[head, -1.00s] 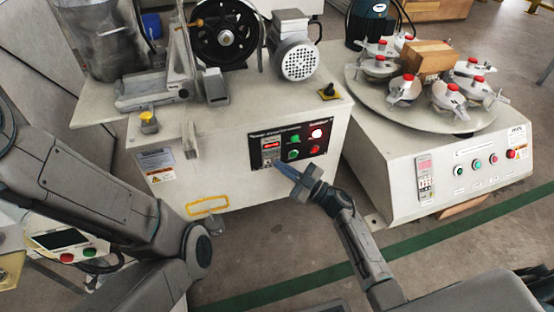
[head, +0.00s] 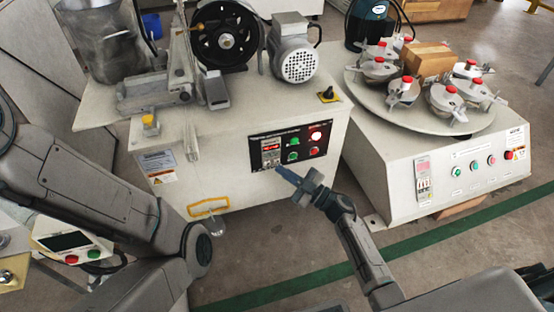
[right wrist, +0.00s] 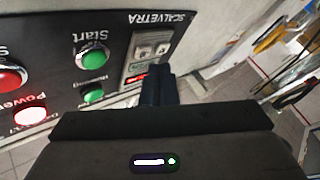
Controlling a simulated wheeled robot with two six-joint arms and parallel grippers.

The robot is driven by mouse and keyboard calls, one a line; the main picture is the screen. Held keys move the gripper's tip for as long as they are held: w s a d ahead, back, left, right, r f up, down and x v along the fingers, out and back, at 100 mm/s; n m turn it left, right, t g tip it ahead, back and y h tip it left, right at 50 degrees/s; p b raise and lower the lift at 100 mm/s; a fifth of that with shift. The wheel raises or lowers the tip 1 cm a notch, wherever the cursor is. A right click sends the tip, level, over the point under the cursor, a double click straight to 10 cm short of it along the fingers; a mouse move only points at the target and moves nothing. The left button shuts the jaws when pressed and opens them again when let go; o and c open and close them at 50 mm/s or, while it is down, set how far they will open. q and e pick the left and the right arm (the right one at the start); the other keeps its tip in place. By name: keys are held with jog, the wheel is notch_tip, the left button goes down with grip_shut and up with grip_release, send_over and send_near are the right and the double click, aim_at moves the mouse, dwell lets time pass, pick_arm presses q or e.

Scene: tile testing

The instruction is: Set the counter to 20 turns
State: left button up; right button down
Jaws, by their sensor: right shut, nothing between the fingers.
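The counter (head: 270,150) is a small grey unit with a lit red display, at the left end of the black control panel (head: 320,133) on the white machine's front. Its digits are too small to read. In the right wrist view the counter (right wrist: 148,58) appears upside down, with small white keys; its display is partly hidden by my fingers. My right gripper (head: 281,170) is shut and empty, its tips just below the counter in the head view. In the right wrist view the fingertips (right wrist: 159,72) overlap the counter's edge; I cannot tell whether they touch. My left gripper is out of view.
A yellow handle (head: 208,206) sits low on the machine. A turntable machine (head: 455,170) stands to the right.

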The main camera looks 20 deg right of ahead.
jog(key=shift+s, duration=0.1)
jog(key=s+p, duration=0.3)
jog(key=s, duration=0.2)
jog(key=shift+d, duration=0.1)
dwell(1.0)
